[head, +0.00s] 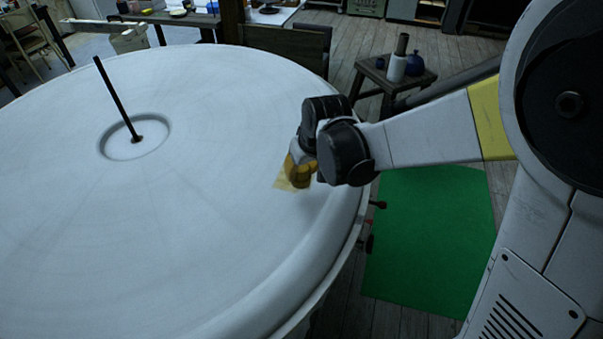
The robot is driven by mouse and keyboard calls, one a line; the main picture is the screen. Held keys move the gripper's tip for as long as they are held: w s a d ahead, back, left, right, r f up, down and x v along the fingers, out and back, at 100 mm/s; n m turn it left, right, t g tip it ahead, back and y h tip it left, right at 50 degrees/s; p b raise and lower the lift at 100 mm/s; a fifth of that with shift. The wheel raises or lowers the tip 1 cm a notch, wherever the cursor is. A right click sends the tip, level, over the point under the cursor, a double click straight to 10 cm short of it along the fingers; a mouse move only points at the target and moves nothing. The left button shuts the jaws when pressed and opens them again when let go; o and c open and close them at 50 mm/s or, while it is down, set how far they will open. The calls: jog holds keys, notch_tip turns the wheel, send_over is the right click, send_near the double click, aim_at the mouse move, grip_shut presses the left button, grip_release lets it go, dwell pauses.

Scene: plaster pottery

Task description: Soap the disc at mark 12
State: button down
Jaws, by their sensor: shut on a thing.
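The large white plaster disc (190,230) fills the left and middle of the head view. A dark rod (117,98) stands up, slightly tilted, from a round recess (150,137) near its centre. My gripper (298,172) is over the disc's right part, near the rim. It is shut on a yellowish, partly see-through piece (287,181), which is at or just above the surface; I cannot tell if it touches. My arm and wrist hide part of the rim. No numbered marks can be read on the disc.
A green mat (430,240) lies on the wooden floor right of the disc. A small stool (393,76) behind it carries a white bottle (397,66) and a blue pot (414,63). Small dark knobs (378,204) stick out below the rim. A chair (290,45) stands behind the disc.

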jog(key=shift+r+p, duration=0.7)
jog(key=shift+r, duration=0.55)
